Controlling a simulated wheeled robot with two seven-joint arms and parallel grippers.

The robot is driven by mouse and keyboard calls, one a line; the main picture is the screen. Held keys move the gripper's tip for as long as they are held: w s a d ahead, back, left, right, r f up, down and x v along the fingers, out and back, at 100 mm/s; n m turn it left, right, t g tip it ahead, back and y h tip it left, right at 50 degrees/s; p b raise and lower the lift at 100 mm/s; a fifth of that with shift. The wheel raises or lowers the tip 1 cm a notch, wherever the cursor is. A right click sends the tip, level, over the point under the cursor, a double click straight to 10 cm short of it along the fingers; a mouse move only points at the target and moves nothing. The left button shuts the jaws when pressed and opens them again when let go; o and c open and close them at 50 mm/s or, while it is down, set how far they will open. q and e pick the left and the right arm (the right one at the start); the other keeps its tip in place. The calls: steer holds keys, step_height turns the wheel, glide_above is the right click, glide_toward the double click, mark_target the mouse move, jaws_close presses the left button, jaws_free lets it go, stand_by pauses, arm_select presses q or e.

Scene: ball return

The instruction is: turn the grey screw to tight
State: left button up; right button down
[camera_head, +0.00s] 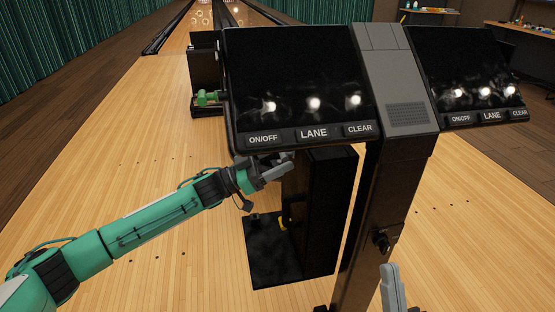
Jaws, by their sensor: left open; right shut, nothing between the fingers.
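I cannot make out a clearly grey screw. A dark knob-like fitting (382,240) sticks out of the side of the console's post (365,225), and I cannot tell whether it is the screw. My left gripper (284,163) is open just below the left panel's front edge, in front of a black box-like stand (330,205). I see nothing held in it. My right gripper (391,275) shows only in part at the bottom edge, below the dark fitting and apart from it. It is shut and empty.
The left panel (300,75) and right panel (465,70) of the console overhang the work area. A green fitting (208,98) sits left of the console. A black base plate (270,255) lies on the wooden lane floor (150,110), which is open at left.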

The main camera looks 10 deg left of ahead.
arm_select(q)
steer(key=c, duration=1)
steer(key=shift+o, duration=0.2)
